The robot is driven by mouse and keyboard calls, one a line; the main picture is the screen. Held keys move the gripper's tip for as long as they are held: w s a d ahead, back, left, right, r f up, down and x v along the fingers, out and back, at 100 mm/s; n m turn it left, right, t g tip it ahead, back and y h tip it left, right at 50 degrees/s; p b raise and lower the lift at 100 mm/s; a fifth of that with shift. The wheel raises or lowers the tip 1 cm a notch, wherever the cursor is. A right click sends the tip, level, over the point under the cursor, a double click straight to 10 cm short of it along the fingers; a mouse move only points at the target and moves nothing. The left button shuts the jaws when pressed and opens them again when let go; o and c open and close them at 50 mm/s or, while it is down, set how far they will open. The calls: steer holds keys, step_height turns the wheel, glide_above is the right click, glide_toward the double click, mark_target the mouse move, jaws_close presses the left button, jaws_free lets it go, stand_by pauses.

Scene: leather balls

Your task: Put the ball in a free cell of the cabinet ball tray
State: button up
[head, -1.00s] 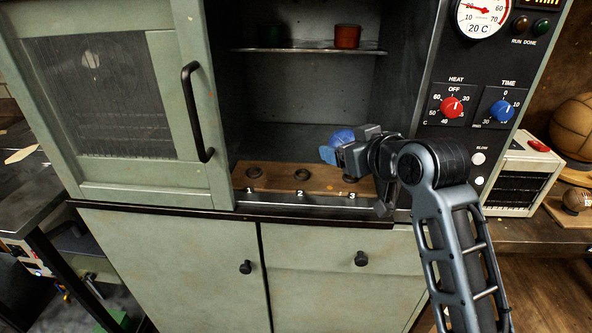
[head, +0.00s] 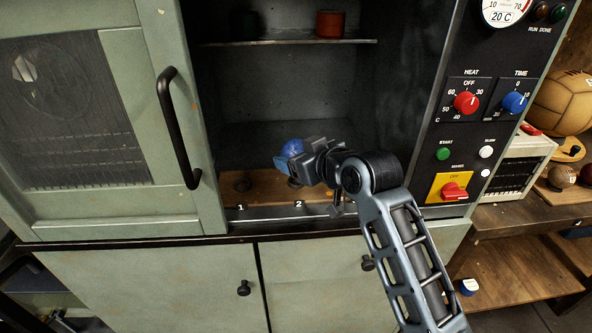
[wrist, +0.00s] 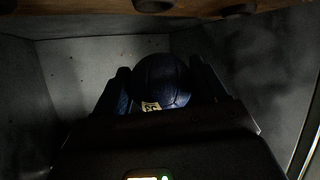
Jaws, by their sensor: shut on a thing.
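My gripper (head: 290,160) is inside the open cabinet, shut on a dark blue leather ball (head: 292,147). In the wrist view the ball (wrist: 160,80) sits between the two fingers and bears a small pale label. The wooden ball tray (head: 268,188) lies on the cabinet floor, below the gripper. Its front strip shows the numbers 1 and 2. Cell 1 (head: 241,184) looks empty; the other cells are mostly hidden by the gripper and arm. The tray edge (wrist: 90,26) shows at the top of the wrist view. The ball appears held above the tray.
The cabinet door with its black handle (head: 178,128) stands at the left of the opening. A shelf (head: 285,42) with a red pot (head: 330,23) is above the gripper. The control panel (head: 480,125) borders the right side. Other balls (head: 562,176) sit on the bench at right.

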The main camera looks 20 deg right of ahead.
steer(key=shift+f, duration=2.05)
steer(key=o, duration=1.1)
steer(key=shift+f, duration=0.1)
steer(key=v, duration=1.2)
steer(key=shift+b, duration=0.45)
